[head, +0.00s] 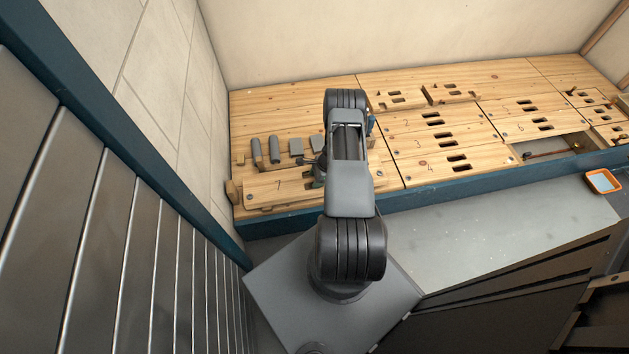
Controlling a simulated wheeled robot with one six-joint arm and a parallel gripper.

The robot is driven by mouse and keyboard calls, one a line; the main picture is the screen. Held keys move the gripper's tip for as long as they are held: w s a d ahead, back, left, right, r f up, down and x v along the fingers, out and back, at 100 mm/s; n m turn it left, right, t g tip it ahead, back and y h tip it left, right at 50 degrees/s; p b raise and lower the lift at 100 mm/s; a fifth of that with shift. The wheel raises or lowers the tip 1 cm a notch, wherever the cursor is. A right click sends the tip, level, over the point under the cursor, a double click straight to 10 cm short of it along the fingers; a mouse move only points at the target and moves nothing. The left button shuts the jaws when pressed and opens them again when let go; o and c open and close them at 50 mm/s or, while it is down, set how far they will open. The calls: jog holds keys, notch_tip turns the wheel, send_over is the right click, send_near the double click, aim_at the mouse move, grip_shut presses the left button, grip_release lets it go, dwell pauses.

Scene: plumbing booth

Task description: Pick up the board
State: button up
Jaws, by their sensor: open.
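Several light wooden boards with dark slots and small numbers cover the bench top; I cannot tell which one is meant. The board nearest my gripper is a long plank (275,188) at the bench's front left, marked with what looks like a 7. It sits slightly askew, near the front edge. My gripper (317,168) is open at the plank's right part, mostly hidden behind my arm. I cannot tell whether it touches the wood. Another slotted board (452,160) lies flat right of my arm.
Several grey blocks (275,150) stand in a row behind the plank. An open recess (550,146) shows a pipe at the right. An orange-rimmed tray (603,181) sits at the front right. A tiled wall (165,75) closes the left side.

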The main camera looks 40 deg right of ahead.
jog(key=shift+c, duration=0.5)
grip_shut()
